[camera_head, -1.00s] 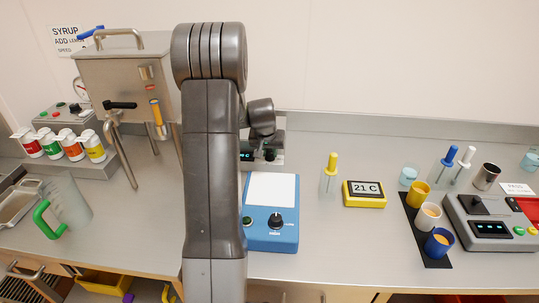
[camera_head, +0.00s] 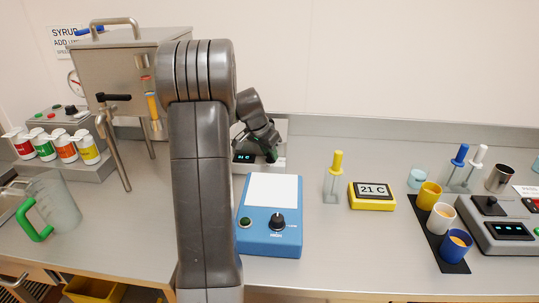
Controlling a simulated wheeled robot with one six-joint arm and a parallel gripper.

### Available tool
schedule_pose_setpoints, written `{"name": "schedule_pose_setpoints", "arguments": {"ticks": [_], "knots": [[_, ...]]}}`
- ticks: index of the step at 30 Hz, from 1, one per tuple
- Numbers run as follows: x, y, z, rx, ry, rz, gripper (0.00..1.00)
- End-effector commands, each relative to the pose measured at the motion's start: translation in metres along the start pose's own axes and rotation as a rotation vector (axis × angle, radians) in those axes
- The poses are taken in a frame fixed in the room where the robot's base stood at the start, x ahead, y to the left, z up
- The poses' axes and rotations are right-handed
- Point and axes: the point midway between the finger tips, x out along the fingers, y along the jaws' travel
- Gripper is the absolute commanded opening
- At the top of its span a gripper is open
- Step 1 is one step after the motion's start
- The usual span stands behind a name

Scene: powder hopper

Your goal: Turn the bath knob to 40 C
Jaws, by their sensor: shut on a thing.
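The grey bath unit (camera_head: 241,168) stands behind the blue box, partly hidden by my arm. Its small dark display (camera_head: 244,158) shows green digits, perhaps 31 C, too small to read surely. My gripper (camera_head: 271,156) is at the right of this display, pointing down at the front of the unit. It is shut on what appears to be the bath knob. The knob itself is hidden by the gripper, so its pointer cannot be seen.
A blue box (camera_head: 254,238) with a white top and black knob stands in front. A yellow 21 C readout (camera_head: 372,196) and yellow-capped probe (camera_head: 335,180) stand right. The steel hopper (camera_head: 128,75) is left. Colored cups (camera_head: 441,217) sit further right.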

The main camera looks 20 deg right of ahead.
Motion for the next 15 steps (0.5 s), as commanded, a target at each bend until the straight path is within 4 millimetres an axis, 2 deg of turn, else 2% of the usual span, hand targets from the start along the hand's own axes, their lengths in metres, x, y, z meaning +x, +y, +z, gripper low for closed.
{"name": "schedule_pose_setpoints", "arguments": {"ticks": [11,12,15], "knots": [[0.0000,0.0000,0.0005,0.004,-0.002,0.003,0.01],[0.0001,0.0000,0.0005,0.004,-0.002,0.003,0.26],[0.0001,-0.0001,0.0004,0.004,-0.002,0.002,0.46]]}}
